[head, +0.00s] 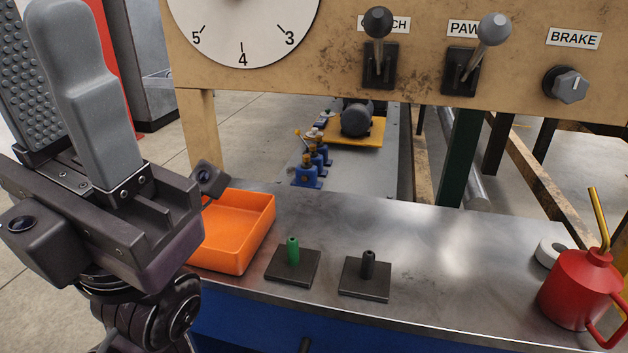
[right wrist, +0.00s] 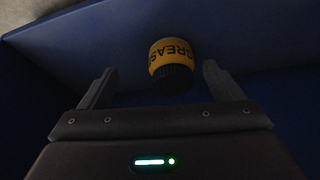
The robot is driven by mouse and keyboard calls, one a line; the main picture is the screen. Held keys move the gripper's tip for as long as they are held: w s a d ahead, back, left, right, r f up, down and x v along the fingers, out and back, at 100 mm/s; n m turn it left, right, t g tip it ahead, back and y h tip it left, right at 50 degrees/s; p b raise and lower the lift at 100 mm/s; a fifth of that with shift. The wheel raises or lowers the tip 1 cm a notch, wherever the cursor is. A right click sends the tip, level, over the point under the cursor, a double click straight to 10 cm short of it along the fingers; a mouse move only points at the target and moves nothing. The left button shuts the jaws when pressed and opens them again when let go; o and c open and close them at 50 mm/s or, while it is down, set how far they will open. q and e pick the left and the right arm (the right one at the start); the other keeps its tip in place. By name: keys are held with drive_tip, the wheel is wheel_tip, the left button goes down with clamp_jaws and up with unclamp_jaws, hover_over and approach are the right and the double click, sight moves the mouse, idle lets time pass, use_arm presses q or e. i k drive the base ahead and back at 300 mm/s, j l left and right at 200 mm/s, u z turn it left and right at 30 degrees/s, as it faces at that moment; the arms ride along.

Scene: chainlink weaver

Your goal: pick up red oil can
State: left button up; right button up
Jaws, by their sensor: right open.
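The red oil can (head: 578,288) stands upright on the metal bench at the right edge of the head view. It has a brass spout (head: 600,222) pointing up and a red handle partly cut off by the frame. My left gripper (head: 62,85) is raised at the left of the head view, its fingers apart and empty, far from the can. My right gripper (right wrist: 160,85) shows only in the right wrist view, open and empty. A yellow jar with a dark lid, marked as grease (right wrist: 172,60), appears between its fingertips, not gripped. The can is not in that view.
An orange tray (head: 268,228) sits on the bench (head: 420,240). Two dark square bases carry a green peg (head: 293,250) and a black peg (head: 368,264). A white ring (head: 546,250) lies behind the can. A lever panel (head: 330,85) overhangs the back. Blue surfaces surround the jar.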

sight(581, 285)
drive_tip(key=k, duration=0.85)
